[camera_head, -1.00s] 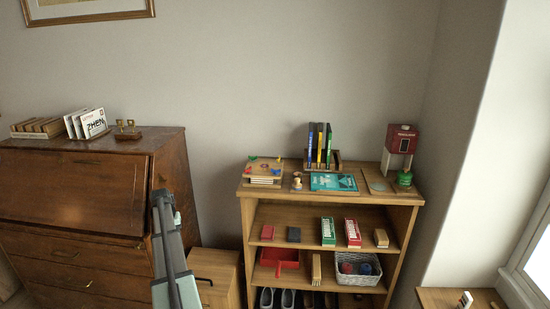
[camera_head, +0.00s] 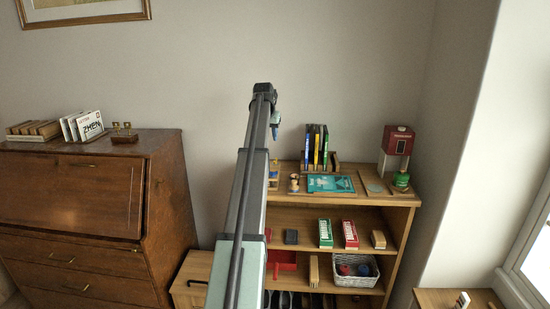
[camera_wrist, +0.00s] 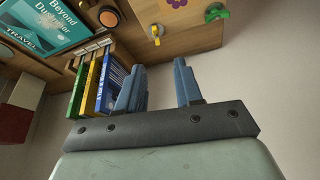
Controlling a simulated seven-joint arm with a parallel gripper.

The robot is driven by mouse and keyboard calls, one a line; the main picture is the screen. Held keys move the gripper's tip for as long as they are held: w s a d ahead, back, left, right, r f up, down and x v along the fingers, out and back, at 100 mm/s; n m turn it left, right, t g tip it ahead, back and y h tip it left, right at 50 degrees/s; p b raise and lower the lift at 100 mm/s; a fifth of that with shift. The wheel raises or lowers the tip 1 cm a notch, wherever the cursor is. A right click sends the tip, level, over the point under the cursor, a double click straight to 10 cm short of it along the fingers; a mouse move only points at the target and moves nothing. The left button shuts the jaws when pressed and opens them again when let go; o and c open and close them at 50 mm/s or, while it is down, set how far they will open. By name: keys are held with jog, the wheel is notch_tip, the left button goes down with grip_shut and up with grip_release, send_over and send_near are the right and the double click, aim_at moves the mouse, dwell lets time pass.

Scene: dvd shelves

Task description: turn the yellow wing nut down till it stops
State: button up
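The yellow wing nut (camera_wrist: 155,32) sits on a wooden board (camera_wrist: 193,41) in the upper middle of the wrist view. A green wing nut (camera_wrist: 216,12) is to its right on the same board. My gripper (camera_wrist: 160,65) is open and empty, its two blue fingers apart, with the yellow wing nut seen beyond the gap between the fingertips and not touched. In the head view my gripper (camera_head: 275,127) is raised above the left end of the shelf top. There my arm hides most of the board, and I cannot make out the yellow wing nut for certain.
A rack with green, yellow and blue cases (camera_wrist: 93,86) stands close beside my left finger in the wrist view.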

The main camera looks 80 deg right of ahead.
aim_at(275, 159)
jog(key=x, duration=1.3)
jog(key=shift+s+d+f, duration=0.1)
jog(key=shift+s+d, duration=0.1)
jog(key=shift+s, duration=0.2)
jog(key=shift+c, duration=0.3)
grip_shut()
